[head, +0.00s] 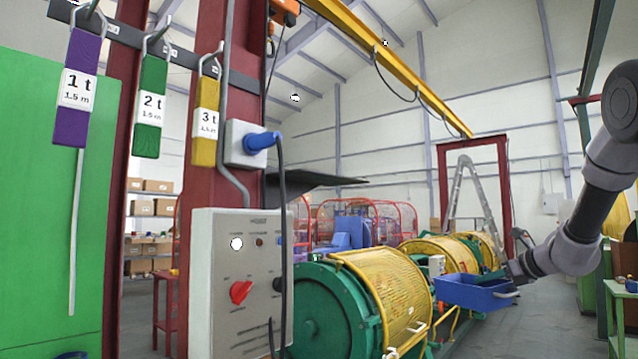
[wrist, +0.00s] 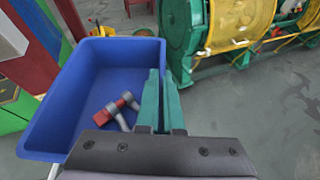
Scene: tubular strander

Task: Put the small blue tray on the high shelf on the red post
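The small blue tray (head: 472,291) hangs in the air at the right of the head view, roughly level. My gripper (head: 516,279) is at its right end. In the wrist view the tray (wrist: 88,72) fills the left side, and the green fingers of my gripper (wrist: 162,98) are closed over its right wall. A red and grey part (wrist: 122,108) lies inside the tray. The high shelf (head: 318,180) is a dark plate, seen nearly edge-on, sticking out to the right from the red post (head: 212,110). The tray is right of the shelf, lower in the picture and apart from it.
A blue plug with a black cable sits in a grey socket box (head: 240,143) on the post. Below is a grey control box (head: 240,285) with a red knob. Green and yellow strander drums (head: 375,300) stand behind. Sling tags (head: 150,107) hang left.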

